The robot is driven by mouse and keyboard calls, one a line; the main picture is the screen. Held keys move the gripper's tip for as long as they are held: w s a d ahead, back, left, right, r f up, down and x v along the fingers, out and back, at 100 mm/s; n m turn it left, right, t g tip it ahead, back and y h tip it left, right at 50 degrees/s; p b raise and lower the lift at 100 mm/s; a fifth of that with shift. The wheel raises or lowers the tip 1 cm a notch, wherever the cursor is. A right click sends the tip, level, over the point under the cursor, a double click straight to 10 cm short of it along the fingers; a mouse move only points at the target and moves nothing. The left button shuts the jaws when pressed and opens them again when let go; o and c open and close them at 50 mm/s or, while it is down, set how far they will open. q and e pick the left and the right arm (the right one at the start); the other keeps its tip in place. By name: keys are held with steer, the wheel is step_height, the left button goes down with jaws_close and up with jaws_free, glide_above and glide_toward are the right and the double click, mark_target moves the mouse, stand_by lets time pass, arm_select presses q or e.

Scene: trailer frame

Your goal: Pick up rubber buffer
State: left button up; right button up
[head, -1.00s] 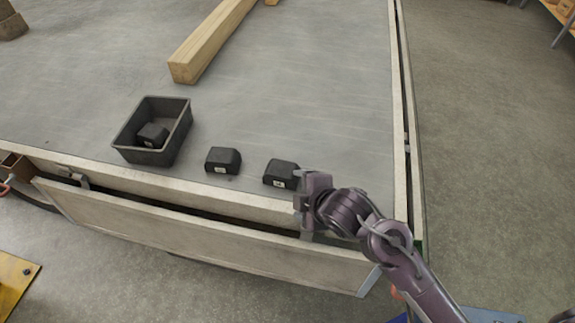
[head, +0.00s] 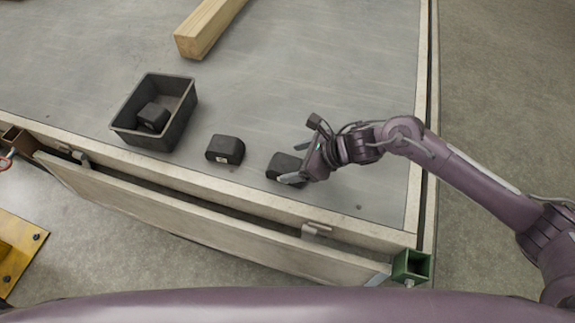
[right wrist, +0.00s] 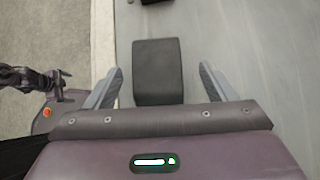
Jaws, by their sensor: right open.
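A black rubber buffer (head: 283,166) lies on the grey trailer bed near its front edge, partly covered by my right gripper in the head view. My right gripper (head: 297,174) is open right at this buffer. In the right wrist view the buffer (right wrist: 158,72) lies between the two open fingers of the right gripper (right wrist: 160,84), with a gap on each side. A second buffer (head: 225,149) lies to its left on the bed. A third buffer (head: 153,117) sits inside a black bin (head: 187,121). My left gripper is not in the head view.
A wooden beam (head: 205,30) lies on the bed (head: 320,60) behind the buffers. A raised pale rim (head: 190,182) and a hanging side board (head: 180,220) run along the front.

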mark_target(289, 165)
steer(key=x, duration=0.2)
steer(key=p+x, duration=0.1)
steer(key=x, duration=0.2)
steer(key=shift+s+a+f, duration=0.15)
steer(key=shift+f, duration=0.2)
steer(key=shift+r, duration=0.1)
steer(key=c, duration=1.2)
